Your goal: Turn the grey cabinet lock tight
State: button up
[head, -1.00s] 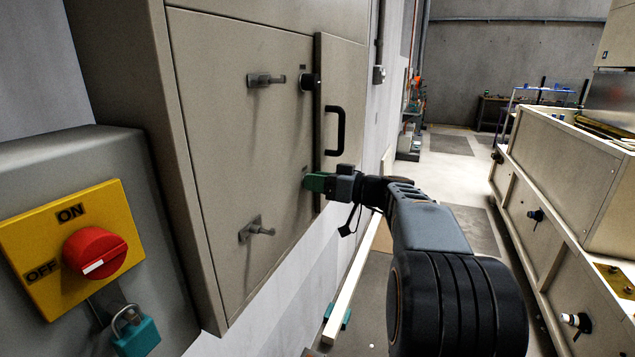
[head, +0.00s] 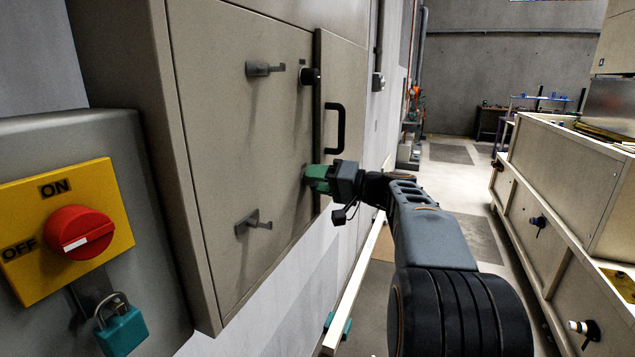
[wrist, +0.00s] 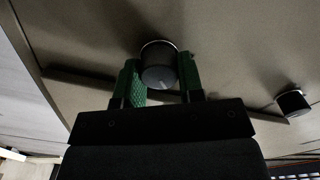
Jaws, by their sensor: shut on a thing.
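The cabinet (head: 240,130) is beige-grey, with a closed door on the left of the head view. My gripper (head: 314,178) is at the lower part of the door's right edge, its green fingers against the door. In the wrist view the fingers (wrist: 160,78) are shut on a dark round lock knob (wrist: 158,66), one on each side. The fingers hide this lock in the head view. A second dark lock knob (head: 309,76) sits higher on the door edge; a knob also shows at the right of the wrist view (wrist: 292,102). No lock mark is readable.
A black handle (head: 335,129) stands out above my gripper. Two metal hooks, upper (head: 264,69) and lower (head: 253,223), jut from the door. A yellow switch plate (head: 112,180) with a red knob and a teal padlock (head: 122,331) are at the left.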

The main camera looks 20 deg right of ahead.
jog(key=shift+m+p, duration=1.1)
jog(key=shift+m, duration=3.1)
jog(key=shift+f, duration=0.1)
jog(key=o, duration=0.9)
jog(key=b+v, duration=0.1)
jog(key=v, duration=1.3)
jog(key=shift+w+m, duration=0.15)
jog(key=shift+m, duration=0.15)
